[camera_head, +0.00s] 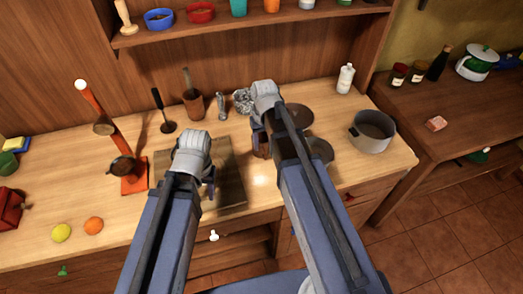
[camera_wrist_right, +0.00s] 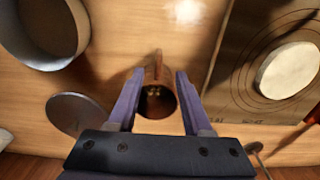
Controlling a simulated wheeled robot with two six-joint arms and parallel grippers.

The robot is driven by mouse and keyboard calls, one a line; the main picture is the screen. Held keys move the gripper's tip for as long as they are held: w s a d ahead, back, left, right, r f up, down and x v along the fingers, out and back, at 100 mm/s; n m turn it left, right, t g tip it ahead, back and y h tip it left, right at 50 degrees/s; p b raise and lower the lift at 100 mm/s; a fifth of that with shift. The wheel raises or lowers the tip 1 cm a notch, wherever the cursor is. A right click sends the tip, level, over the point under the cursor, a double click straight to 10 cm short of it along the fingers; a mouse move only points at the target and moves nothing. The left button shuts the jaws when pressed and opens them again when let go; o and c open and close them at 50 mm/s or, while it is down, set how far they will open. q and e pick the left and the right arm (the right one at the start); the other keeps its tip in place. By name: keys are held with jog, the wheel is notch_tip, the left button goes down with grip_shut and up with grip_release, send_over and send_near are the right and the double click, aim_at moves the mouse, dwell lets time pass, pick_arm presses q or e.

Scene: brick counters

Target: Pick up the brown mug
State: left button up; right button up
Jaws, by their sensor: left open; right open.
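The brown mug (camera_wrist_right: 157,112) shows in the right wrist view, between the two fingers of my right gripper (camera_wrist_right: 160,76). Its round opening faces the camera and its handle points toward the top of the picture. The fingers are open on either side of it; I cannot tell whether they touch it. In the head view the mug (camera_head: 258,145) is mostly hidden behind my right arm, and the right fingers are largely hidden too. My left gripper (camera_head: 209,188) is over the dark board, open, with nothing seen in it.
The dark board (camera_head: 232,185) lies under my left gripper. A red stand (camera_head: 134,184), an orange (camera_head: 93,225) and a lemon (camera_head: 61,232) are at the left.

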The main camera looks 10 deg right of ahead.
aim_at(264, 148)
pick_arm(q)
jog(key=shift+f+b, duration=2.65)
pick_arm(e)
jog(key=shift+w+d+f, duration=0.15)
jog(key=shift+f, duration=2.5)
pick_arm(q)
jog(key=shift+r, duration=0.1)
pick_arm(e)
jog(key=shift+r, duration=0.1)
jog(key=shift+c, duration=0.2)
grip_shut()
